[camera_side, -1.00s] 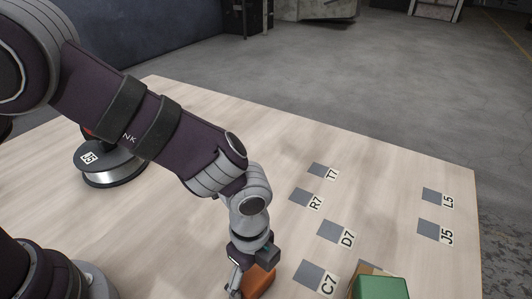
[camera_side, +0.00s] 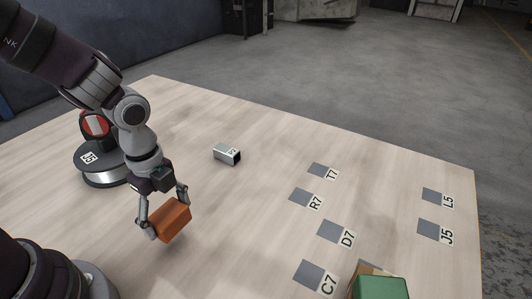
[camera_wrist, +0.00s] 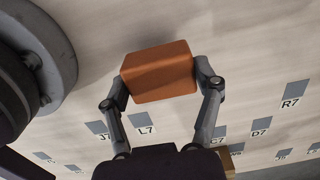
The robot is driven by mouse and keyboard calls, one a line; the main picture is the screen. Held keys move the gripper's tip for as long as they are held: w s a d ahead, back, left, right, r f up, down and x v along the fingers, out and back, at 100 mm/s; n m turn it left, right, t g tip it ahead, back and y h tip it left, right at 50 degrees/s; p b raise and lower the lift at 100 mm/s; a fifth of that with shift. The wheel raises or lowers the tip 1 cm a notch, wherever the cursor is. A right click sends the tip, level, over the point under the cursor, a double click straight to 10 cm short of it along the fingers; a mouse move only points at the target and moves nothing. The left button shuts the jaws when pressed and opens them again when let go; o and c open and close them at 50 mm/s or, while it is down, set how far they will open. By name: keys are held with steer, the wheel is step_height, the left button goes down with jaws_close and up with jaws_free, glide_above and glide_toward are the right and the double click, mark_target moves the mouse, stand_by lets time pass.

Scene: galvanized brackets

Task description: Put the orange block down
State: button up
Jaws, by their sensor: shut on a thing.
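The orange block (camera_side: 173,220) is held between the two fingers of my gripper (camera_side: 166,208), in the left part of the side view. My gripper is shut on it, one finger at each end. The block also shows at the top middle of the wrist view (camera_wrist: 160,72), between the fingertips of my gripper (camera_wrist: 161,82). It appears to be above the wooden table (camera_side: 260,225), with bare wood around it; the exact height is hard to tell.
A galvanized bracket (camera_side: 227,154) lies behind and right of my gripper. Grey squares with labels such as D7 (camera_side: 331,231) and R7 (camera_side: 300,197) mark the right side. A green block (camera_side: 380,287) is at the front edge. A round dark-and-silver base (camera_side: 103,165) stands at left.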

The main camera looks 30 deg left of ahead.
glide_above(242, 197)
steer(key=shift+s+f, duration=0.1)
steer(key=shift+f, duration=2.4)
steer(key=shift+f, duration=0.1)
steer(key=o, duration=1.2)
steer(key=shift+o, duration=0.2)
